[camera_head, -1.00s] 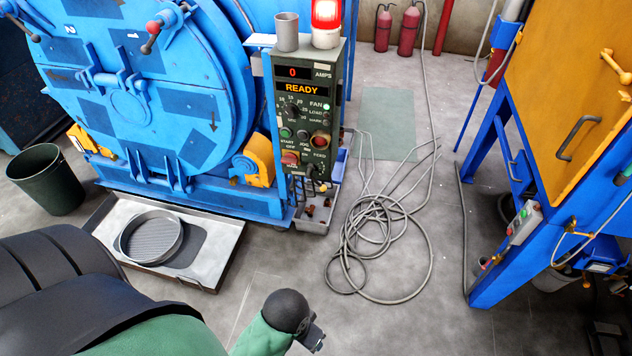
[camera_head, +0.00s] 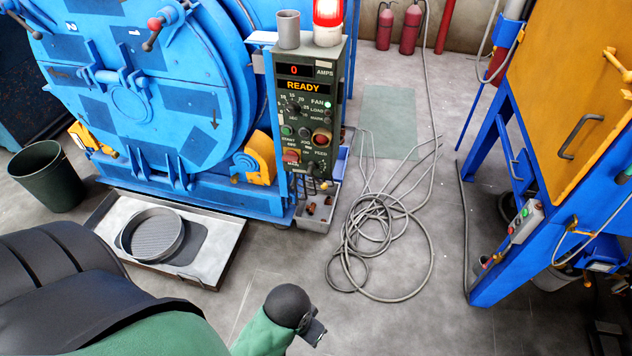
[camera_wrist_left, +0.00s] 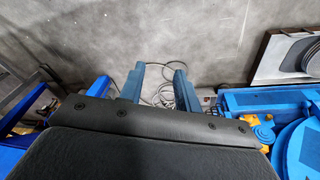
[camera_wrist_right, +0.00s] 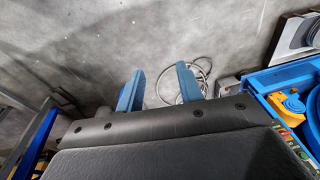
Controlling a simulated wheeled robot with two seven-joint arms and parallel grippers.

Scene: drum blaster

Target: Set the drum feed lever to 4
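The dark green control panel (camera_head: 308,125) stands at the right of the blue drum machine (camera_head: 130,100). Its displays read 0 AMPS and READY. A FEED label sits low on the panel, with a small dark lever (camera_head: 313,168) near it; its setting is too small to read. My left gripper (camera_wrist_left: 158,85) is open and empty in the left wrist view. My right gripper (camera_wrist_right: 158,88) is open and empty in the right wrist view. Neither gripper's fingers are clear in the head view, and neither touches the panel.
A grey cup (camera_head: 288,30) and a red lamp (camera_head: 327,22) stand on the panel top. A coiled cable (camera_head: 385,245) lies on the floor. A tray (camera_head: 205,265) with a round pan is at lower left. A blue frame (camera_head: 500,250) stands at right.

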